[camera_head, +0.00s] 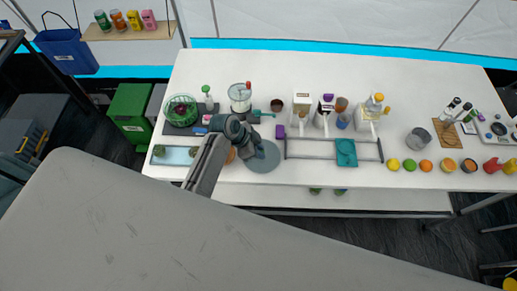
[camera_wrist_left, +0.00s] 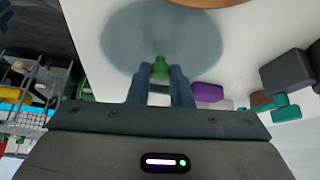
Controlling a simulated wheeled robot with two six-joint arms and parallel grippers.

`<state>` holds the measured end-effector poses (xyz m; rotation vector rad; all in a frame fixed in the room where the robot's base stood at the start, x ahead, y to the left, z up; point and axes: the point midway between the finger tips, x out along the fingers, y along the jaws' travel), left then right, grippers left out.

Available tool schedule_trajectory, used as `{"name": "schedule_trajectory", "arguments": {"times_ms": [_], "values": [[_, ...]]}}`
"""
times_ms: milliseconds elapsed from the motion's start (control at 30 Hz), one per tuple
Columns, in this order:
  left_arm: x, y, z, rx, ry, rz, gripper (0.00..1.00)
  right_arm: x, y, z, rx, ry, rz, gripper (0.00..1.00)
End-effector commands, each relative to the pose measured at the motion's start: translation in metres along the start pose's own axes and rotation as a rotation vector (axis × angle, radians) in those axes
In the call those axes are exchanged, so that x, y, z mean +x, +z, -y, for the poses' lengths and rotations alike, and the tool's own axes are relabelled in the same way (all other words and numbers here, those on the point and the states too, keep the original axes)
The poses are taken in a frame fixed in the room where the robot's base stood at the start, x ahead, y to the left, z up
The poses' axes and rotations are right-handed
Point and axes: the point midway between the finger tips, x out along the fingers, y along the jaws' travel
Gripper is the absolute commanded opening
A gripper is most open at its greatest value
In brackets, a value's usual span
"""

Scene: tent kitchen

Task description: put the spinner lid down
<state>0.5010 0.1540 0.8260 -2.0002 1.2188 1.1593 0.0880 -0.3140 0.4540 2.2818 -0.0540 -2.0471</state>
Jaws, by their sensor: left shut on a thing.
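The spinner lid (camera_head: 262,158) is a round, see-through grey-blue disc at the front left of the white table. It also shows in the left wrist view (camera_wrist_left: 130,35), with a green knob (camera_wrist_left: 160,68) between the fingers. My left gripper (camera_wrist_left: 160,85) is shut on the green knob. In the head view my left gripper (camera_head: 258,148) is over the lid's far side and hides part of it. I cannot tell whether the lid touches the table. The green spinner bowl (camera_head: 181,108) stands farther back to the left. My right gripper is not in view.
A grey rail frame (camera_head: 310,157) with a teal cloth-like thing (camera_head: 346,152) lies just right of the lid. A light blue tray (camera_head: 173,156) lies to the left. A purple block (camera_head: 280,131) and teal-handled tool (camera_head: 260,113) are behind. Several fruits line the front right.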

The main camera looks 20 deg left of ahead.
Motion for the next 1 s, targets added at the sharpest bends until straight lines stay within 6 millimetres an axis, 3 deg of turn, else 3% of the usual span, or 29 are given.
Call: {"name": "schedule_trajectory", "arguments": {"times_ms": [67, 100, 200, 567, 667, 1000], "values": [[0.002, 0.001, 0.0, 0.0, 0.0, 0.0, 0.0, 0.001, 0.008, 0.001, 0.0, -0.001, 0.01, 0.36], [0.002, 0.001, 0.0, 0.0, 0.0, 0.0, 0.27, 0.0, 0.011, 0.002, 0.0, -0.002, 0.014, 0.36], [0.001, 0.001, 0.0, 0.0, 0.0, 0.0, 0.4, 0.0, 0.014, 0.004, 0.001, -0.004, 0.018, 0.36], [-0.005, 0.0, 0.001, 0.0, -0.002, 0.0, 0.4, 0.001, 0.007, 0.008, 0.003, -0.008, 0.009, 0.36], [-0.017, 0.001, 0.002, 0.001, -0.004, 0.0, 0.4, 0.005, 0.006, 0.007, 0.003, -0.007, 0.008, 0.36], [-0.088, 0.001, 0.001, 0.003, -0.004, 0.002, 0.4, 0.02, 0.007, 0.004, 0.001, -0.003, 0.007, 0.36]]}}
